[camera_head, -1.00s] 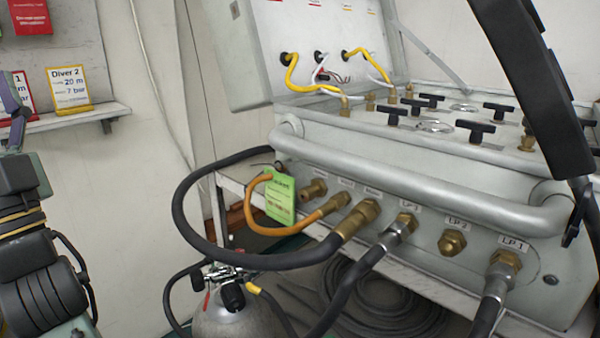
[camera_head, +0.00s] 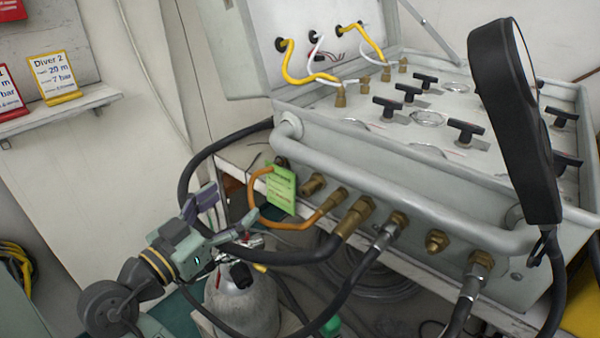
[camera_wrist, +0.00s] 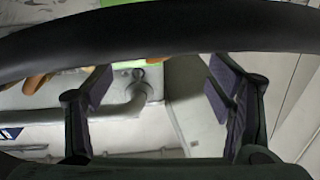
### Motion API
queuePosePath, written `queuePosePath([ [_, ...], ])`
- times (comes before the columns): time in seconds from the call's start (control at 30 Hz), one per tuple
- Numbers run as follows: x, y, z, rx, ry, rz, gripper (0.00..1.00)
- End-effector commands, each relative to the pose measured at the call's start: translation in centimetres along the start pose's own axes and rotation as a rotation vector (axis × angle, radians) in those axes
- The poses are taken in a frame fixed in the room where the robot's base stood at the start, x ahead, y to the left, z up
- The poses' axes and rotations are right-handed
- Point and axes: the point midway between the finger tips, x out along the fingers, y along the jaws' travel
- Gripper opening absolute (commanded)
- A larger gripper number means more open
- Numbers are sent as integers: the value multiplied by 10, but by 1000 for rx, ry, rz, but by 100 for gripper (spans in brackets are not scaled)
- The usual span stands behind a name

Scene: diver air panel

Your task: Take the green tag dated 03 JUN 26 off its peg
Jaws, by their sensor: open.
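A green tag (camera_head: 281,190) hangs at the left end of the panel's front, beside the orange hose (camera_head: 254,200). Its print is too small to read a date, and its peg is hard to make out. My gripper (camera_head: 226,212) is open and empty, below and left of the tag and apart from it. In the wrist view, the two fingers of my gripper (camera_wrist: 160,82) stand wide apart with nothing between their tips. A green strip, likely the tag (camera_wrist: 130,2), shows at that view's top edge, mostly cut off.
A thick black hose (camera_head: 186,180) loops around the tag's left side and crosses the wrist view (camera_wrist: 160,28) close up. A grey cylinder (camera_head: 240,305) stands below. A tubular rail (camera_head: 400,190) runs along the panel front. A black handset (camera_head: 515,120) hangs at right.

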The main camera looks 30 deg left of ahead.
Motion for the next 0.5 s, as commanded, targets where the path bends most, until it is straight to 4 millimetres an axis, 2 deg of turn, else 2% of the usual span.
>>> queuePosePath([
  [0.1, -6, 18, 5, -14, -23, 69, 75],
  [0.2, -3, 24, 7, -17, -29, 94, 75],
  [0.5, 41, 28, 8, -17, -30, 96, 75],
])
